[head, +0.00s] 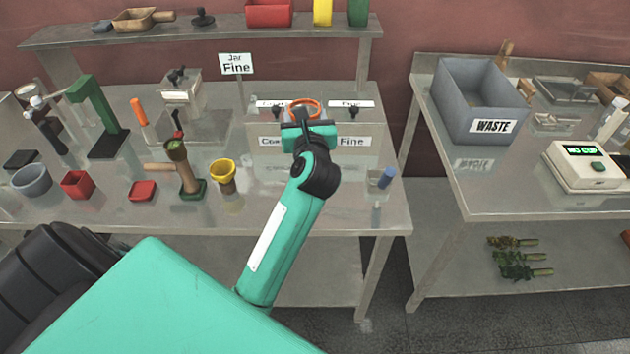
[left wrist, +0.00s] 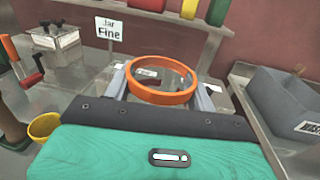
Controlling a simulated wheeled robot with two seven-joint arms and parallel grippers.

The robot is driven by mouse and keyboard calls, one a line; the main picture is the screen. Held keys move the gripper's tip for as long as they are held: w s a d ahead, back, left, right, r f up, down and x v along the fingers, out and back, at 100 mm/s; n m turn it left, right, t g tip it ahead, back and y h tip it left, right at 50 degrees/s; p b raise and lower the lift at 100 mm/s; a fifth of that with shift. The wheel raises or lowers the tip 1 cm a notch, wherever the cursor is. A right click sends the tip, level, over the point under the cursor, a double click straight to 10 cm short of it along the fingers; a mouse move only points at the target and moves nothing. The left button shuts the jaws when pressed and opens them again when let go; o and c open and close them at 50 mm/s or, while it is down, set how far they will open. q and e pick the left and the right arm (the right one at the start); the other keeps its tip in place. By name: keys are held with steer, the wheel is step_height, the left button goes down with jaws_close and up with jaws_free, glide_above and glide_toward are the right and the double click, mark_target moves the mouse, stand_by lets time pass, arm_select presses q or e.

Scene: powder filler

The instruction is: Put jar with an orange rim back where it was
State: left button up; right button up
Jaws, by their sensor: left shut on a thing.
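The jar with an orange rim (head: 319,105) is held at my left gripper (head: 306,124), in front of the upper part of a grey powder filler box (head: 372,122) labelled "Fine" on its right side. In the left wrist view the orange rim (left wrist: 162,98) shows round and open at the top, between the two fingers of my left gripper (left wrist: 162,92). The jar's body is mostly hidden by the gripper. I cannot tell whether the jar touches the box. A "Jar Fine" sign (head: 236,64) stands behind, to the left. My right gripper is out of view.
A yellow-rimmed cup (head: 223,177) stands on the table left of my arm, near a tamper-like tool in a green base (head: 192,190). A blue-capped vial (head: 386,178) is at the right edge. A grey waste bin (head: 465,100) sits on the right table.

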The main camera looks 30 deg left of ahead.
arm_select(q)
steer(key=shift+a+f+p, duration=0.1)
steer(key=shift+f+p, duration=0.45)
steer(key=shift+f, duration=8.8)
steer(key=shift+f, duration=0.1)
steer(key=o, duration=1)
